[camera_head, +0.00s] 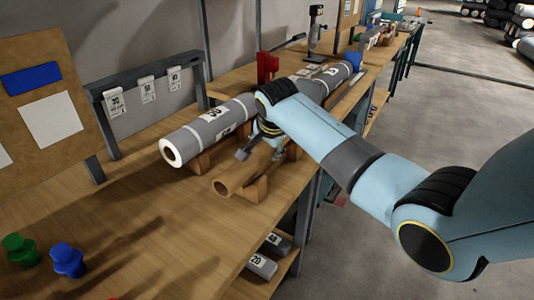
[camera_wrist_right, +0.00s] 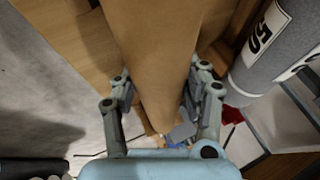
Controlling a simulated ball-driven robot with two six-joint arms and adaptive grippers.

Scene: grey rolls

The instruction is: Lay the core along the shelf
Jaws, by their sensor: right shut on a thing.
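The core, a brown cardboard tube (camera_head: 238,173), lies over wooden cradle blocks (camera_head: 257,189) near the bench's front edge, its open end toward the lower left. My right gripper (camera_head: 262,150) reaches over the bench and is shut on the core. In the right wrist view the core (camera_wrist_right: 155,45) passes between the two fingers of my right gripper (camera_wrist_right: 160,82). Whether the core touches the cradles is hard to tell. A wooden shelf (camera_head: 251,287) shows under the bench top, with grey numbered pieces on it. My left gripper is out of view.
A grey labelled roll (camera_head: 205,135) lies behind the core on cradles, close to my right gripper. It also shows in the right wrist view (camera_wrist_right: 268,45). A red bracket (camera_head: 267,66) stands behind. Green (camera_head: 20,250) and blue (camera_head: 67,260) plugs stand front left. The bench's middle left is clear.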

